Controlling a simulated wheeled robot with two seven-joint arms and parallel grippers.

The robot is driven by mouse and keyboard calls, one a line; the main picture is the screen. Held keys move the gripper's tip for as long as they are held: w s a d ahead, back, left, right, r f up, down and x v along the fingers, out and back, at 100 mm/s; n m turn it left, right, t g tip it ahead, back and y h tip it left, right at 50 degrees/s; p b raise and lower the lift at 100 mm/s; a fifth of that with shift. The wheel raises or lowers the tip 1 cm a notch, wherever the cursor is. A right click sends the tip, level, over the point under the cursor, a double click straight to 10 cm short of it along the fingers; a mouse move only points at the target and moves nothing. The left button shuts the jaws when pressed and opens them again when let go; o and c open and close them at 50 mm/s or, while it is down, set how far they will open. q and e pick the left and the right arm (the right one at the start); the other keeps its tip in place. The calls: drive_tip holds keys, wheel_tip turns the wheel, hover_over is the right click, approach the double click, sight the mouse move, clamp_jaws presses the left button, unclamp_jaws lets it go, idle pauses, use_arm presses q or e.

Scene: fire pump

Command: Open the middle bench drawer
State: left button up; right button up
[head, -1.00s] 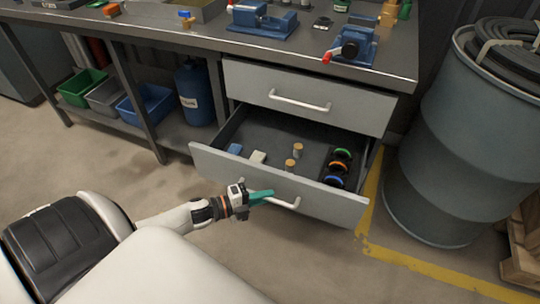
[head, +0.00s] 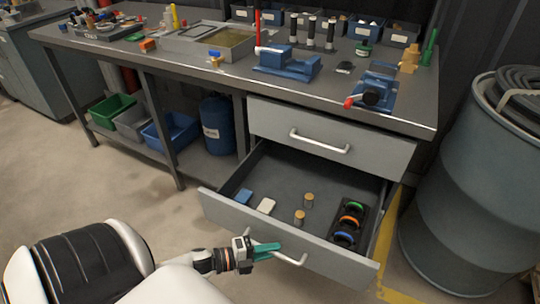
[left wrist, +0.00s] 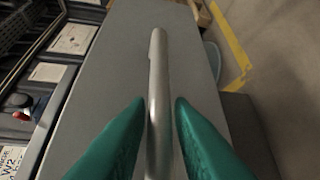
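The open bench drawer (head: 290,245) is below a shut top drawer (head: 330,137) and is pulled well out, with its inside in view. Its pale bar handle (head: 292,259) is on the front panel. My left gripper (head: 266,250) is at the left part of this handle. In the left wrist view the handle (left wrist: 158,70) runs between the two green fingers (left wrist: 160,105), with a narrow gap showing near the tips, so the gripper looks open around the bar. Whether a third drawer lies beneath is hidden. My right gripper is out of view.
The drawer holds a blue block (head: 243,196), a white block (head: 266,206), two small tan-topped cylinders and a dark rack (head: 348,224) with coloured rings. A grey drum (head: 465,190) stands close on the right. Clear floor (head: 120,195) lies left of the drawer.

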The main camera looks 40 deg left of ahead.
use_arm(q)
drive_tip(key=shift+o, duration=1.1)
